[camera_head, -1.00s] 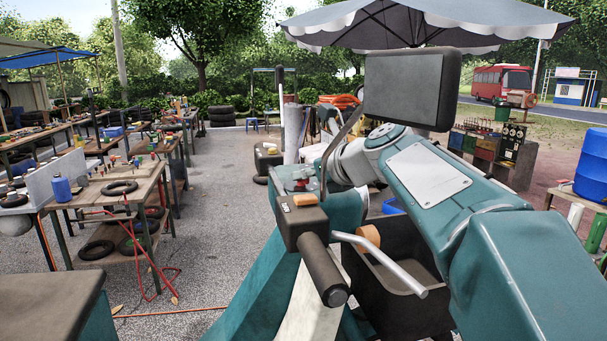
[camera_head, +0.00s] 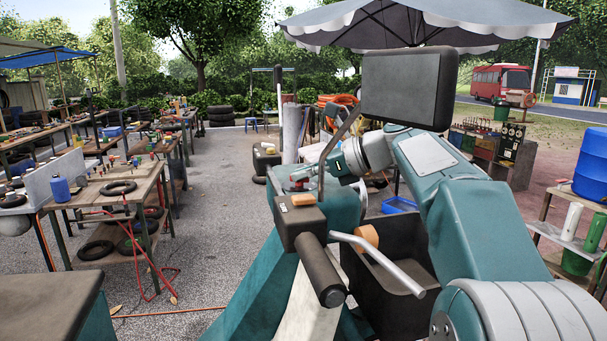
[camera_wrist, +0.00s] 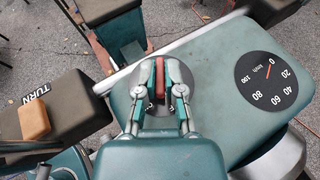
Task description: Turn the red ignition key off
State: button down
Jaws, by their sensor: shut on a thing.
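The red ignition key (camera_wrist: 159,80) stands in a round grey seat on the teal console (camera_wrist: 210,65). In the wrist view its long side runs up and down the picture. My gripper (camera_wrist: 160,88) is shut on it, with one finger on each side. The key's lower part and much of its seat are hidden by the fingers. In the head view my gripper (camera_head: 318,176) reaches the console top behind the handlebar, and only a little red shows there.
A speedometer (camera_wrist: 273,75) lies right of the key. A dark box marked TURN with an orange switch (camera_wrist: 34,120) is at the left. In the head view, a handlebar grip (camera_head: 322,270), a lever (camera_head: 378,262) and a mirror (camera_head: 408,88) stand near my arm.

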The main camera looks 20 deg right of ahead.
jog(key=shift+w+n+g+y, duration=0.15)
jog(key=shift+n+g+y, duration=0.35)
jog(key=shift+n+g, duration=1.1)
jog(key=shift+g, duration=0.2)
jog(key=c, duration=0.8)
grip_release()
jog(key=shift+f, duration=0.1)
jog(key=shift+o, duration=0.2)
jog(key=shift+t, duration=0.3)
